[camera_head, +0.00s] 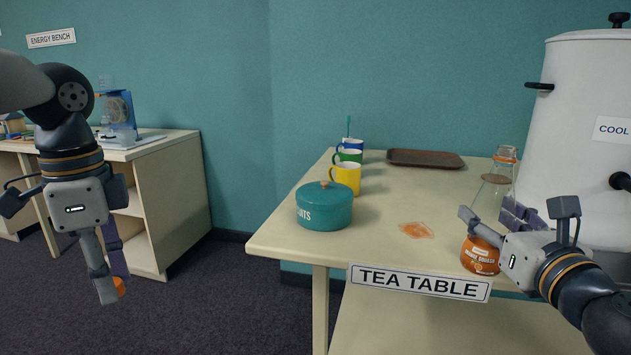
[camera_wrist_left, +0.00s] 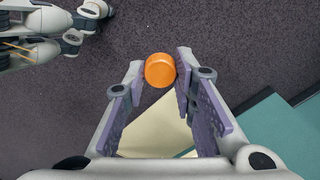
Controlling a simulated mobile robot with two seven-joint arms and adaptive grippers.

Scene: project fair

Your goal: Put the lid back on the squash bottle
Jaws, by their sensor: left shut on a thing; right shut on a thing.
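The squash bottle (camera_head: 480,258) stands at the right front of the tea table, with orange at its labelled base and a clear upper part. Its neck (camera_head: 505,154) has an orange band and appears uncovered. My right gripper (camera_head: 485,226) is shut around the bottle's middle, hiding part of it. My left gripper (camera_head: 112,288) is away to the left, off the table, pointing down and shut on the orange lid (camera_head: 120,286). In the left wrist view the round lid (camera_wrist_left: 160,70) shows between the fingertips, above the carpet.
The tea table (camera_head: 280,234) also holds a teal pot (camera_head: 325,208), several mugs (camera_head: 345,178), a brown tray (camera_head: 425,158) and an orange patch (camera_head: 417,230). A large white cooler (camera_head: 580,110) stands right of the bottle. Another bench (camera_head: 165,200) is behind my left arm.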

